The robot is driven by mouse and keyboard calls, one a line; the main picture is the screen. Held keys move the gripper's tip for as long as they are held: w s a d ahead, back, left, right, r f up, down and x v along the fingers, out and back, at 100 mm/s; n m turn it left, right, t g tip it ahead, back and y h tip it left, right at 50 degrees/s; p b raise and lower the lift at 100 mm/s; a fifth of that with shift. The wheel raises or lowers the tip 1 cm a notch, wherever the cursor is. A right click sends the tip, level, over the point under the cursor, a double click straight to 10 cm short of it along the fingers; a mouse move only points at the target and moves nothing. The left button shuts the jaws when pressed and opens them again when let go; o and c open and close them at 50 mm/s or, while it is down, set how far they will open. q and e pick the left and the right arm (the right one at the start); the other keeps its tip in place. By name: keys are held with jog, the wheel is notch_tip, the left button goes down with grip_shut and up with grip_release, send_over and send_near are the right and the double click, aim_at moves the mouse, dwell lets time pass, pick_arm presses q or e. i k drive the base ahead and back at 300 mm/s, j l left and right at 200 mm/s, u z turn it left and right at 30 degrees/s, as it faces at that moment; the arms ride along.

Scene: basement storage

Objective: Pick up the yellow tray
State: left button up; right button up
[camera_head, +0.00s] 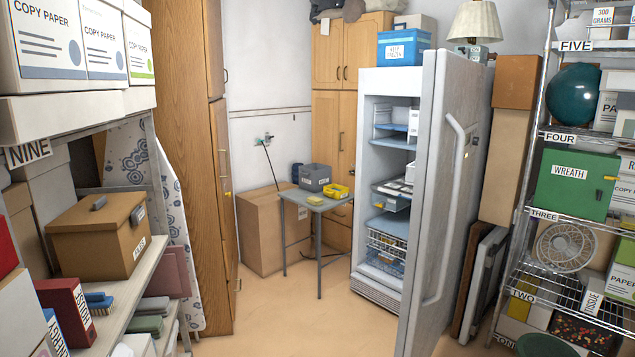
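The yellow tray (337,191) is a small open bin. It sits on the small grey table (299,194) in the middle distance, at the table's back right corner. A grey bin (315,177) stands close beside it on the left. A small yellowish item (315,200) lies in front of it on the tabletop. Neither of my grippers is in view.
An upright fridge stands right of the table, its door (437,190) wide open toward me. A cardboard box (265,230) stands behind the table. Shelves (124,290) line the left and wire racks (570,220) the right. Bare floor (290,325) lies in front of the table.

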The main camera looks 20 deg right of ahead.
aim_at(335, 192)
jog(key=i+l, duration=0.3)
jog(key=i, duration=0.25)
jog(key=i+l+u, duration=0.1)
jog(key=i+l, duration=0.2)
jog(key=i, duration=0.25)
jog(key=i+l, duration=0.3)
jog(key=i, duration=0.25)
jog(key=i+z, duration=0.15)
jog(key=i, duration=0.4)
jog(key=i+j+z, duration=0.15)
jog(key=i, duration=0.35)
jog(key=i+j+z, duration=0.15)
jog(key=i, duration=0.4)
